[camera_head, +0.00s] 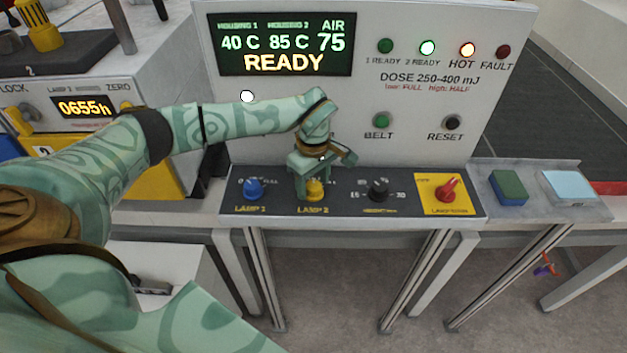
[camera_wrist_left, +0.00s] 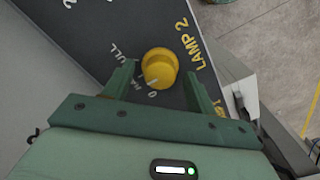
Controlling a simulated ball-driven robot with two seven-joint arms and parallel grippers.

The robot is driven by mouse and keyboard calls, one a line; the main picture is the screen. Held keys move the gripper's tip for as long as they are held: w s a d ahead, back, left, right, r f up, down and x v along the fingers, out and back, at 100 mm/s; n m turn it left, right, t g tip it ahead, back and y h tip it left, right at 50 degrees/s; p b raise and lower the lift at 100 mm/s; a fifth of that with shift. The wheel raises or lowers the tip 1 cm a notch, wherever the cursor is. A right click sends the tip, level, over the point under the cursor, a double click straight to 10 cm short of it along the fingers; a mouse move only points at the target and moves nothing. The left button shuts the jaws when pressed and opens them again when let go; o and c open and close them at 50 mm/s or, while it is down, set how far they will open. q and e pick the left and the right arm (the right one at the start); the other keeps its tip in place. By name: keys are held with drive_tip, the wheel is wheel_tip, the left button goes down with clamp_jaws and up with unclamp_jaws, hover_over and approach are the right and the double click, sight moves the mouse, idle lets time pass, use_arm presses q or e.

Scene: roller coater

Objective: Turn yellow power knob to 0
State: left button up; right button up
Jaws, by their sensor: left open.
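The yellow LAMP 2 knob (camera_head: 315,192) sits on the dark sloping panel, between a blue knob and a black knob. My left gripper (camera_head: 313,178) is over it, coming down from above and partly hiding it. In the left wrist view the yellow knob (camera_wrist_left: 161,66) lies between the two spread fingers of the left gripper (camera_wrist_left: 160,84). The jaws are open, with a gap visible on the knob's left side. A pale mark on the knob's lower edge points toward the printed 0 and HALF; which one exactly is hard to tell. My right gripper is not in view.
The blue LAMP 1 knob (camera_head: 253,189) and black knob (camera_head: 377,189) flank it closely. A red switch on a yellow plate (camera_head: 447,190) is farther right. The upright panel behind carries a READY display (camera_head: 285,45), lamps and BELT and RESET buttons.

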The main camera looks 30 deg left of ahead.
use_arm(q)
drive_tip(key=c, duration=1)
drive_tip(key=n+p, duration=0.2)
drive_tip(key=n, duration=0.1)
drive_tip(key=shift+r+n, duration=0.15)
drive_tip(key=shift+n, duration=0.25)
drive_tip(key=n+p, duration=0.2)
drive_tip(key=n, duration=0.2)
drive_tip(key=shift+n, duration=0.4)
drive_tip(key=shift+w+n, duration=0.1)
drive_tip(key=shift+n, duration=0.2)
drive_tip(key=o, duration=1)
